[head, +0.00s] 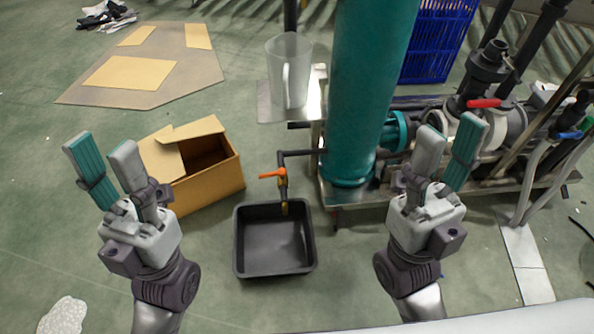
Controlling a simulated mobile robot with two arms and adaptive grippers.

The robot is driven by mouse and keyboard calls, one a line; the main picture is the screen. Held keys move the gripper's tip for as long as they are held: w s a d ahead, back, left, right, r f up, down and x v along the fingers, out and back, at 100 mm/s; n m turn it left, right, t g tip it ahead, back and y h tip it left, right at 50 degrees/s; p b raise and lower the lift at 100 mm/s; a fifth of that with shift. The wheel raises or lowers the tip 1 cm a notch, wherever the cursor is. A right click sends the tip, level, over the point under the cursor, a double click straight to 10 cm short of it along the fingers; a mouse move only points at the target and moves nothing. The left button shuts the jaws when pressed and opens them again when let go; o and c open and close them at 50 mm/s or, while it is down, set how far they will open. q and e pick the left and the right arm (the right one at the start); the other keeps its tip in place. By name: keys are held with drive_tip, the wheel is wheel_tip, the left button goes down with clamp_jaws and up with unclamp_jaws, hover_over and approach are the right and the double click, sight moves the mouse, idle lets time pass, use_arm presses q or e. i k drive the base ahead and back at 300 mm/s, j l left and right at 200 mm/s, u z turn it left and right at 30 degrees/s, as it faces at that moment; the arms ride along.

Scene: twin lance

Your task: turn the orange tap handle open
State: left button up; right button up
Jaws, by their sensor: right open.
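The orange tap handle (272,174) sits on top of a small brass tap (283,187). The handle points left, sideways to the tap's spout. The tap ends a dark pipe (303,153) and hangs over the back of a black tray (240,264) on the floor. My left gripper (98,150) is open and empty, left of the tap and in front of the cardboard box. My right gripper (452,137) is open and empty, right of the tap, in front of the pipework. Neither gripper touches the handle.
A tall teal column (366,90) stands right of the tap. A clear jug (290,60) stands on a metal plate behind it. An open cardboard box (214,178) lies to the left. A red handle (484,103) and a blue handle (570,135) sit on pipework at right.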

sight(281, 172)
drive_tip(key=i+j+z, duration=0.1)
drive_tip(key=j+z, duration=0.25)
drive_tip(key=j, duration=0.15)
drive_tip(key=j+z, duration=0.35)
drive_tip(key=j, duration=0.15)
drive_tip(key=j+z, duration=0.35)
drive_tip(key=j, duration=0.65)
drive_tip(key=k+j+z, duration=0.1)
drive_tip(key=j, duration=0.4)
drive_tip(key=k+j, duration=0.1)
drive_tip(key=j, duration=0.9)
drive_tip(key=k+j+z, duration=0.1)
drive_tip(key=j, duration=0.4)
drive_tip(key=k+j, duration=0.1)
drive_tip(key=j, duration=0.4)
drive_tip(key=i+l, duration=0.3)
drive_tip(key=l, duration=0.1)
